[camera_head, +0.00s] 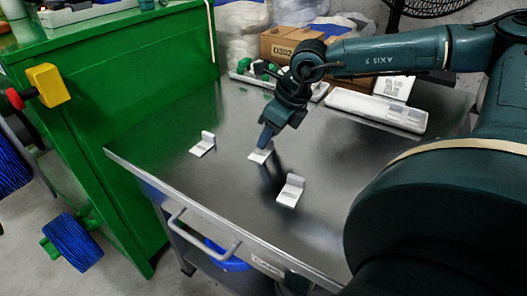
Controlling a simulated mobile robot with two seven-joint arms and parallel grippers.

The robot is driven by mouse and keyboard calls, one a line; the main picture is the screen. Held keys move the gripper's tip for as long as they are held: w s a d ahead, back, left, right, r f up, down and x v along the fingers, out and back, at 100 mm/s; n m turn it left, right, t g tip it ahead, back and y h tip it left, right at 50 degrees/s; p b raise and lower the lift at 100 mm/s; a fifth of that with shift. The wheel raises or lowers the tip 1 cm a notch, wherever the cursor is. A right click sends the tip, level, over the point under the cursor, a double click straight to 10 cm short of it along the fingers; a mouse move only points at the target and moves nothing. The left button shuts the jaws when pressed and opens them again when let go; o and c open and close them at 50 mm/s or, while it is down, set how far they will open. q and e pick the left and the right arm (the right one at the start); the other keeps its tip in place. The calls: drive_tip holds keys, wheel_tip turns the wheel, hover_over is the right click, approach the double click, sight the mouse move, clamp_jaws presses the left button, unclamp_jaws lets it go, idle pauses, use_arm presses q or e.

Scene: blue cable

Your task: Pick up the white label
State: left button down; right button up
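Three small white labels with raised backs are on the dark metal table (225,190). The left label (203,145) and the front right label (290,191) stand free. The middle label (259,155) is right at the tip of my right gripper (266,138), which points down over it and hides its upper part. From this view I cannot tell whether the fingers are closed on that label. My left gripper does not show.
A green cabinet (120,95) borders the table on the left. A white tray (376,110), a cardboard box (284,45) and green-and-white parts (252,72) are at the back. A metal handle (205,238) sticks out in front. The table's front left is clear.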

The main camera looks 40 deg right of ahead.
drive_tip(key=shift+w+a+f, duration=0.1)
drive_tip(key=shift+w+f, duration=0.05)
drive_tip(key=shift+f, duration=0.25)
drive_tip(key=shift+c, duration=0.4)
clamp_jaws()
